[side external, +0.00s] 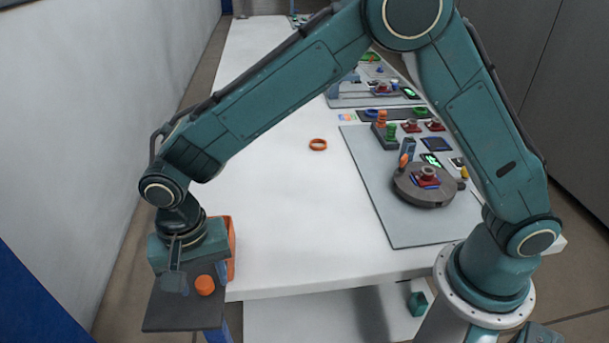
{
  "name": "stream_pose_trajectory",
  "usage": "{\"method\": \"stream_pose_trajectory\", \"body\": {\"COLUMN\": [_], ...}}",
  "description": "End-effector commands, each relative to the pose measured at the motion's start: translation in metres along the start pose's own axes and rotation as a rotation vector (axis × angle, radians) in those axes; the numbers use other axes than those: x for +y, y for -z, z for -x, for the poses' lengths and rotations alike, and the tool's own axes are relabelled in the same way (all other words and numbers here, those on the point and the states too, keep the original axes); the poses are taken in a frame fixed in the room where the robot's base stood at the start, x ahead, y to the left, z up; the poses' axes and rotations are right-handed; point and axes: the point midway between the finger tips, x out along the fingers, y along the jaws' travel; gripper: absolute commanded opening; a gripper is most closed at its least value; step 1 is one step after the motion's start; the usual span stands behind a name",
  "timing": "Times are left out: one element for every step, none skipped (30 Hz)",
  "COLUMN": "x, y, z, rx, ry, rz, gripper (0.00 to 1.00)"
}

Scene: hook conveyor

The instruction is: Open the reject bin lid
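A dark grey flat panel (180,313) lies at the lower left, off the table's front left corner. A round orange knob (205,285) stands on it. An orange bin wall (232,248) shows beside my gripper at the table's edge; most of it is hidden behind my gripper. I cannot tell for sure whether the dark panel is the bin's lid. My gripper (197,281) points down just above the panel. Its fingers look spread, one left of the knob and one at its right. I see no clear contact with the knob.
The white table (285,230) has a clear left half, with one orange ring (318,144) on it. A grey mat (385,200) at right carries a round dark fixture (425,190) and several small parts. A white wall stands close at left.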

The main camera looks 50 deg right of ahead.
Motion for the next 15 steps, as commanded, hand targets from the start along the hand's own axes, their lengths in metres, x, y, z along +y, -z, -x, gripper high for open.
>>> {"method": "stream_pose_trajectory", "body": {"x": [0.000,0.000,0.000,0.000,0.000,0.000,0.000,0.000,0.000,0.000,0.000,0.000,0.000,-0.001,0.000], "y": [0.000,0.000,0.000,0.000,0.000,0.000,0.000,0.000,0.000,0.000,0.000,0.000,0.000,0.000,0.000], "z": [0.000,0.000,0.000,0.000,0.000,0.000,0.001,0.001,0.003,0.004,0.005,0.008,0.010,0.013,0.017], "rx": [0.000,0.000,0.000,0.000,0.000,0.000,0.000,0.000,0.000,0.000,0.000,0.000,0.001,0.001,0.001], "ry": [0.000,0.000,0.000,0.000,0.000,0.000,0.000,0.000,0.000,0.000,0.000,0.001,0.002,0.002,0.002], "rz": [0.000,0.000,0.000,0.000,0.000,0.000,0.000,0.000,0.000,0.001,0.001,0.001,0.001,0.001,0.001], "gripper": [0.48,0.48,0.48,0.48,0.48,0.48,0.48,0.48,0.48,0.48,0.48,0.48,0.48,0.48,0.48]}}
